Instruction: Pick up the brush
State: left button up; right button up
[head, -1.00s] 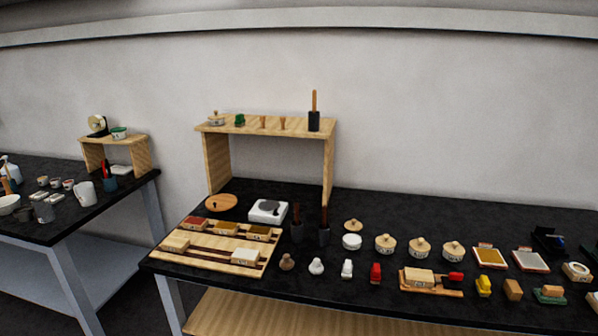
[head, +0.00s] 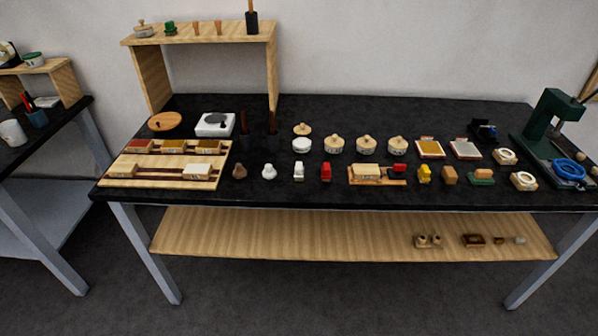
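No brush is clear at this size. Two dark cups with upright brown handles, one on the left (head: 245,140) and one on the right (head: 272,141), stand on the black table (head: 330,112) in front of the wooden riser. A third dark cup (head: 251,23) with a tan handle stands on top of the riser. I cannot tell which of these handles belongs to a brush. Neither of my grippers is in view.
The wooden riser (head: 147,78) stands at the back left of the table. A wooden tray (head: 110,173) with small boxes, several lidded jars and a green press (head: 545,128) occupy the tabletop. A lower wooden shelf (head: 330,235) holds small items. The floor in front is clear.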

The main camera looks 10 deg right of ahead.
aim_at(299, 168)
jog(key=i+l+u, duration=0.2)
jog(key=l, duration=0.2)
jog(key=i+l+u, duration=0.1)
jog(key=l+u, duration=0.15)
jog(key=l, duration=0.15)
jog(key=i+l+u, duration=0.2)
jog(key=l, duration=0.25)
jog(key=k, duration=0.1)
